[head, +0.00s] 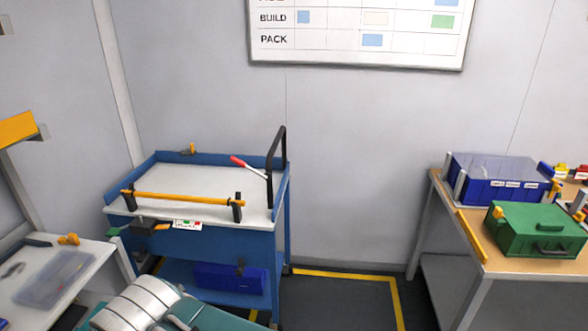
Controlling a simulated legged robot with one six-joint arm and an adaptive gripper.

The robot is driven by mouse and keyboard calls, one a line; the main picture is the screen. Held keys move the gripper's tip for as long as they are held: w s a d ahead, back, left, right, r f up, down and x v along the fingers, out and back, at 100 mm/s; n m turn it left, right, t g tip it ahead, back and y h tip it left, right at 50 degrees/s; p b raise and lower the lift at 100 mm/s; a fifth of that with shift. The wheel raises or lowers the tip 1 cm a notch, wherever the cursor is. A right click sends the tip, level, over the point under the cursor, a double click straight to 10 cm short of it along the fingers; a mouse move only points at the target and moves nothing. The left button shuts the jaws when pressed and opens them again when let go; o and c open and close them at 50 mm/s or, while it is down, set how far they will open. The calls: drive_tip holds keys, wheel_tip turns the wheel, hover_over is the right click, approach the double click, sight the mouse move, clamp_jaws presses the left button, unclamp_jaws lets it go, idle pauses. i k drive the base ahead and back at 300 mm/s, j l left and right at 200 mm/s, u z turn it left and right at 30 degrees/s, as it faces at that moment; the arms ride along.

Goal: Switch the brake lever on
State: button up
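A blue cart (205,243) with a pale top stands left of centre in the head view. A lever with a red grip (238,161) and a pale shaft slants up to the left at the cart's right side, by a black upright frame (270,160). On the cart's front edge is a black fitting with an orange end (161,227), beside a small label with red and green marks (187,224). I cannot tell for certain which of the two is the brake lever, or its setting. My gripper is not in view.
A yellow bar (185,198) on black brackets crosses the cart's front. A white table (75,291) with a clear tray stands at left. At right, a workbench (480,253) holds a blue bin (500,180) and a green case (535,228). Yellow-taped floor between is clear.

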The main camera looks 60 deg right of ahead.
sight(267, 175)
drive_tip(key=z, duration=1.55)
drive_tip(key=i+z, duration=0.25)
drive_tip(key=k, duration=0.05)
